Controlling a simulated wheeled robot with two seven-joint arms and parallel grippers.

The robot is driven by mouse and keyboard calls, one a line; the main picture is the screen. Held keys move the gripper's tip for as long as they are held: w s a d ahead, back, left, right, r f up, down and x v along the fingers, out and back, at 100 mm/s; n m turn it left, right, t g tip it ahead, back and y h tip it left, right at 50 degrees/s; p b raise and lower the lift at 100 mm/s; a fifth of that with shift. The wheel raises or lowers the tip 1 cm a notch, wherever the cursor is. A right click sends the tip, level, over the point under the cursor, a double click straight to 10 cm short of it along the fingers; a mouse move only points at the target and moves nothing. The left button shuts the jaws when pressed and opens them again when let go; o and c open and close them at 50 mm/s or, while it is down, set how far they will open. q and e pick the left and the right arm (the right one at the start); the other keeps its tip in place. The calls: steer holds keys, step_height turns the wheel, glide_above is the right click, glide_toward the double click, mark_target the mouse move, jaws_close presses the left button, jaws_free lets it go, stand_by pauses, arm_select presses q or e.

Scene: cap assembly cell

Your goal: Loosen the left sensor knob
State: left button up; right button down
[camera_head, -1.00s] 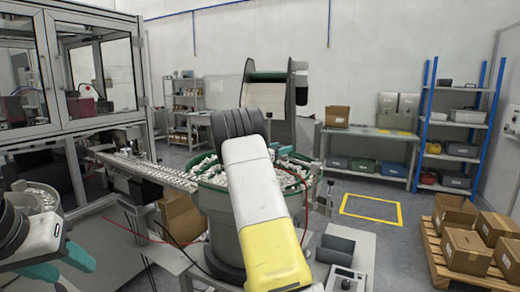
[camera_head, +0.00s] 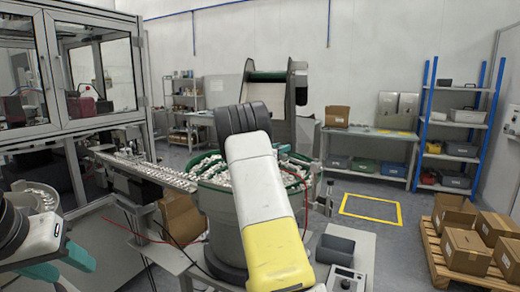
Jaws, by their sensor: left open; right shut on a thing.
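The left sensor knob cannot be made out. The linear feeder track (camera_head: 150,174), lined with small white parts, runs from the upper left to the bowl feeder (camera_head: 222,225). My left gripper (camera_head: 77,268) is low at the left edge, with teal fingers apart and nothing seen between them. It is beside a second bowl with white parts (camera_head: 38,198). My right arm, white and yellow, crosses in front of the bowl feeder.
A glazed machine enclosure (camera_head: 72,122) stands at the left. A grey open bin (camera_head: 335,249) and a small control box (camera_head: 346,280) are right of the bowl feeder. Cartons (camera_head: 467,250) sit on a pallet at the right. Floor around the yellow square (camera_head: 371,208) is clear.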

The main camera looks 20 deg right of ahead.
steer(key=n+t+y, duration=0.4)
steer(key=t, duration=0.1)
steer(key=shift+s+d+n+t, duration=0.15)
steer(key=shift+n+t, duration=0.15)
steer(key=shift+n+t+y, duration=0.7)
steer(key=shift+n+y, duration=0.2)
steer(key=shift+y, duration=0.4)
steer(key=shift+n+t+y, duration=0.7)
steer(key=shift+n+y, duration=0.2)
steer(key=shift+y, duration=0.4)
steer(key=c, duration=1)
jaws_free()
steer(key=v, duration=0.7)
steer(key=shift+s+a, duration=0.2)
steer(key=shift+s, duration=0.05)
